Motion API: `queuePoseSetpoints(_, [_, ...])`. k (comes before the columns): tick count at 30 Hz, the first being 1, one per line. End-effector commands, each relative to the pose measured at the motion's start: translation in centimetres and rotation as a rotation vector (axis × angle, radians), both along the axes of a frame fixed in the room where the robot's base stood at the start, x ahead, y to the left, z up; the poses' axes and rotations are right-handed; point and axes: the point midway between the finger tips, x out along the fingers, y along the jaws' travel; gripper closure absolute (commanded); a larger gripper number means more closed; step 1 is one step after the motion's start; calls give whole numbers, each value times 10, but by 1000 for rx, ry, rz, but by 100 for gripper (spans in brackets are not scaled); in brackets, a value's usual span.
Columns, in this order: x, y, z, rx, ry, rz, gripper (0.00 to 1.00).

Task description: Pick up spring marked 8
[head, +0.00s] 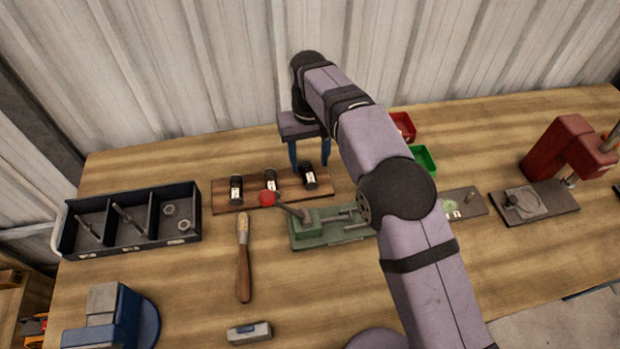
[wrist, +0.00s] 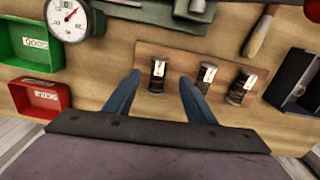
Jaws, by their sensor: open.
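Three dark springs with white labels stand in a row on a brown wooden board (head: 287,192). In the head view they are the left spring (head: 236,188), the middle spring (head: 270,180) and the right spring (head: 309,177). The label marks are too small to read, so I cannot tell which is marked 8. My gripper (head: 310,163) is open and empty, its blue fingers pointing down by the right spring. In the wrist view that spring (wrist: 157,80) shows between the fingertips (wrist: 160,76); no contact is visible. The other two stand to its right there.
A black divided tray (head: 75,240) with bolts and nuts is at the left. A brush (head: 244,265) and a green fixture (head: 315,235) with a red-knobbed lever lie in front of the board. Red (head: 403,125) and green (head: 425,160) bins stand right. A dial gauge (wrist: 70,18) shows in the wrist view.

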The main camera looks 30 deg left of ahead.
Motion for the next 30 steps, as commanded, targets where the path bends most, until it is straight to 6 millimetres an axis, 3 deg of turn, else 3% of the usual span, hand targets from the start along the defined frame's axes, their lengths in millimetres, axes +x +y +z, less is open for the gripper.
queuePoseSetpoints(6, [0,-1,-17,-3,3,-1,50])
queuePoseSetpoints(14, [2,0,-24,-1,1,-1,50])
queuePoseSetpoints(24, [4,2,-62,-2,2,-1,50])
queuePoseSetpoints(30, [5,2,-71,0,0,-1,50])
